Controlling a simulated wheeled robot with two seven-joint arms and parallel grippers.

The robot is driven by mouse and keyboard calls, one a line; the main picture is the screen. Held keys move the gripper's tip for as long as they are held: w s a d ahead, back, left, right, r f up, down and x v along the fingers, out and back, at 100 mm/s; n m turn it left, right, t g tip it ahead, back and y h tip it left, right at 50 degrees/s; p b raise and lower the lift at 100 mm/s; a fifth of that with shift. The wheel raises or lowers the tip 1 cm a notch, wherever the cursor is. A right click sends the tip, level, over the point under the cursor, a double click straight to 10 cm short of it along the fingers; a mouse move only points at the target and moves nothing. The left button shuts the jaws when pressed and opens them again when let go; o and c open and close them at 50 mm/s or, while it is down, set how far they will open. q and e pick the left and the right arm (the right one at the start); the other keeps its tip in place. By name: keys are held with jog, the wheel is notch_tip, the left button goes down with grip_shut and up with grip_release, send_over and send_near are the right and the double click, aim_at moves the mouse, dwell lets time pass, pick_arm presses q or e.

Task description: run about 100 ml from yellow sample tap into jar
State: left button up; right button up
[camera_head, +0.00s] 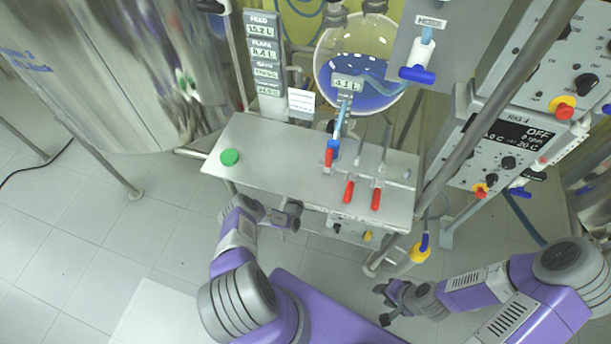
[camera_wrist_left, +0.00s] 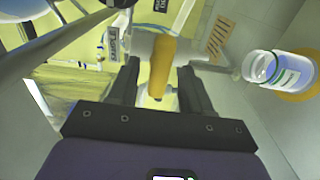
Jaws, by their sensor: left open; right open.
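In the left wrist view, a yellow tap handle (camera_wrist_left: 162,64) on a pale pipe lies between the open fingers of my left gripper (camera_wrist_left: 160,82). Whether the fingers touch it cannot be told. How full the jar is cannot be told. In the head view my left gripper (camera_head: 291,216) is at the bench's front edge, its fingertips unclear. My right gripper (camera_head: 384,302) is open and empty, low at the right.
The steel bench (camera_head: 270,155) bears a green round cap (camera_head: 230,157) and red-handled valves (camera_head: 348,191). Behind it hangs a glass reactor (camera_head: 375,50) with blue liquid. A control box (camera_head: 520,140) is at the right and a steel tank (camera_head: 120,70) at the left.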

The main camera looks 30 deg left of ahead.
pick_arm(q)
jog(key=p+v, duration=0.2)
jog(key=v, duration=0.5)
dwell(0.4)
